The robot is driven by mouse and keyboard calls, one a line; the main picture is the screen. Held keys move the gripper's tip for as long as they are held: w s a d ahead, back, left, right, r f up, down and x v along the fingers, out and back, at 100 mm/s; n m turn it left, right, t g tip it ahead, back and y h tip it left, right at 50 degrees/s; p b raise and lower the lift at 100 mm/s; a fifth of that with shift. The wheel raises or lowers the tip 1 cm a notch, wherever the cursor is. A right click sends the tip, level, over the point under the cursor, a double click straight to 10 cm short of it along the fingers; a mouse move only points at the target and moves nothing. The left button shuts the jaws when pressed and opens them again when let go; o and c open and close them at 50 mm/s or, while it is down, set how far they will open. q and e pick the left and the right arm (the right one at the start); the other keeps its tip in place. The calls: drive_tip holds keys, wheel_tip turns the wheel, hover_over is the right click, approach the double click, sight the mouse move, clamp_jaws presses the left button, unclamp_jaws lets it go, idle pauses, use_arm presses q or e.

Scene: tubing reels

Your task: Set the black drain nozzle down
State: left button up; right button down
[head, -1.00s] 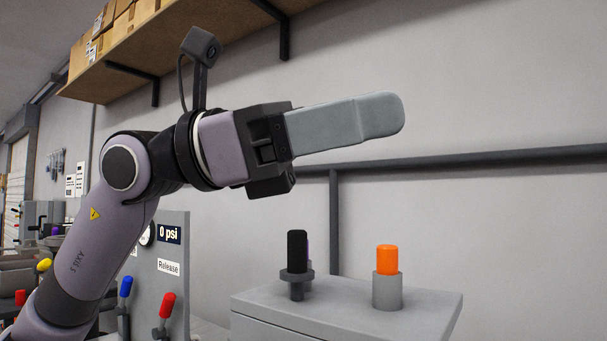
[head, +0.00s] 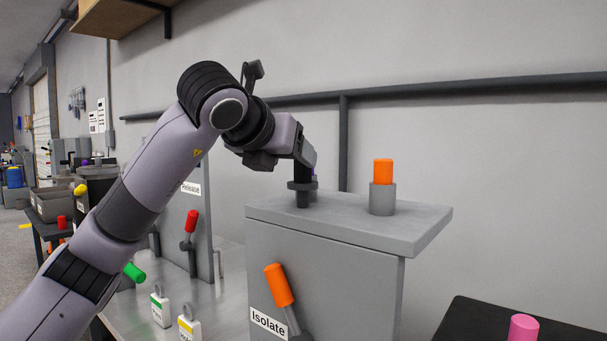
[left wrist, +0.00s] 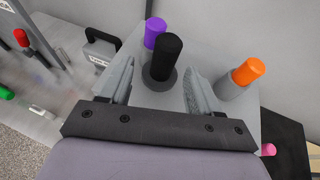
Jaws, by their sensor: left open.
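The black drain nozzle (head: 303,173) stands upright in a dark grey flanged holder (head: 302,186) on the grey cabinet top (head: 338,222). My left gripper (head: 309,155) is at the nozzle's upper part, which it partly hides in the head view. In the left wrist view, the fingers of my left gripper (left wrist: 160,78) are open, one on each side of the black nozzle (left wrist: 168,52), with gaps visible. My right gripper is in neither view.
An orange-topped cylinder (head: 383,172) in a grey holder stands right of the nozzle. A purple cylinder (left wrist: 155,32) is close behind it. An orange lever (head: 279,285) is on the cabinet front. A panel with a red lever (head: 191,222) stands left.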

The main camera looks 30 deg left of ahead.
sight(299, 164)
use_arm(q)
drive_tip(key=x, duration=0.1)
drive_tip(key=p+x, duration=0.1)
drive_tip(key=x, duration=0.2)
drive_tip(key=shift+w+d+f+p, duration=0.2)
drive_tip(key=shift+w+f+p, duration=0.1)
drive_tip(key=shift+w, duration=0.1)
drive_tip(key=shift+w+f, duration=0.15)
drive_tip(key=shift+w, duration=0.15)
drive_tip(key=shift+c, duration=0.3)
clamp_jaws()
wheel_tip(299, 164, up, 20)
drive_tip(key=p, duration=0.2)
drive_tip(key=shift+s, duration=0.1)
